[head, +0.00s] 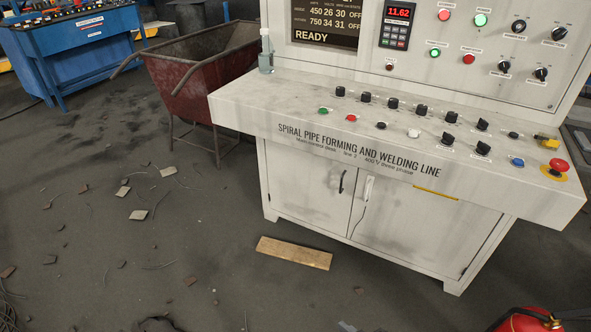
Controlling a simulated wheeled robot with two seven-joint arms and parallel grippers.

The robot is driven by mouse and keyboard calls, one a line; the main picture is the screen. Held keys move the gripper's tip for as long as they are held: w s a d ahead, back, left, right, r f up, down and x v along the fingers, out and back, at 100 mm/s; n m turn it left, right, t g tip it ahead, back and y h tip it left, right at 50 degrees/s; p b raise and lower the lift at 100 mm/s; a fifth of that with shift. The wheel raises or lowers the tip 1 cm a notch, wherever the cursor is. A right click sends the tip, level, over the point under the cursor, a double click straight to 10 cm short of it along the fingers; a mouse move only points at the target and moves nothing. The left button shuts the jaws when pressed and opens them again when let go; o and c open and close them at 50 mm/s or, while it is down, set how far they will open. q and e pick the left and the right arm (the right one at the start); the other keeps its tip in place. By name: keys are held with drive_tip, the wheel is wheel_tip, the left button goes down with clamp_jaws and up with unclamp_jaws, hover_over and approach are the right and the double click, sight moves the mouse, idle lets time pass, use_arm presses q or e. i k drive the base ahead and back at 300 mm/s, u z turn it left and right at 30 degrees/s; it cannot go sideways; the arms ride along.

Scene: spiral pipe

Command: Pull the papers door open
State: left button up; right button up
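A white control desk (240,105) stands at the right with a cabinet under its sloping panel. The cabinet has a left door (305,185) with a black upright handle (342,181) near its right edge. A wider right door (420,232) is beside it. Both doors look shut. A white upright piece (368,189) with a thin dark cord hanging from it is at the right door's left edge. I see no lettering on either door, so I cannot tell which is the papers door. Neither of my grippers is in view.
A wooden board (294,252) lies on the floor before the cabinet. A red wheelbarrow-like cart (195,85) stands left of the desk. A red object (530,320) is at the bottom right. Scraps litter the floor at left. The desk panel overhangs the doors.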

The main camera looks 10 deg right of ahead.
sight(315, 190)
drive_tip(key=z, duration=0.05)
drive_tip(key=i, duration=1.25)
drive_tip(key=z, duration=0.3)
